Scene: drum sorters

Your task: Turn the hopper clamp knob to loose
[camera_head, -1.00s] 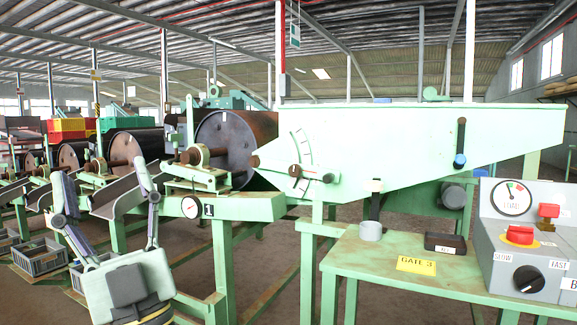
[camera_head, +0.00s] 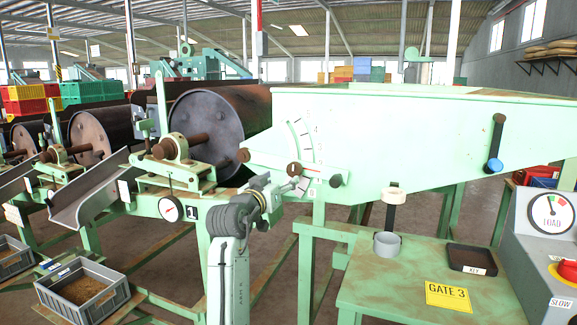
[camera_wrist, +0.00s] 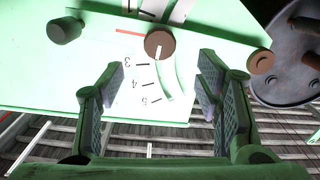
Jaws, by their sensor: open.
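The green hopper (camera_head: 400,135) fills the right half of the head view. On its side are a curved numbered scale (camera_head: 305,140), a brown round knob (camera_head: 294,169) and a dark knob (camera_head: 336,180) to its right. In the wrist view the brown knob (camera_wrist: 160,44) has a white line on its face, and the dark knob (camera_wrist: 66,30) is at upper left. No label tells which is the clamp knob. My gripper (camera_wrist: 159,64) is open and empty, its fingers either side of the brown knob's line. It appears apart from the hopper, just below the knobs in the head view (camera_head: 283,192).
A blue-ended lever (camera_head: 495,145) hangs on the hopper's right side. A green table with a GATE 3 label (camera_head: 447,296), a grey cup (camera_head: 387,243) and a black tray (camera_head: 472,260) stands at lower right. A drum (camera_head: 212,130) and chute (camera_head: 95,205) are left.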

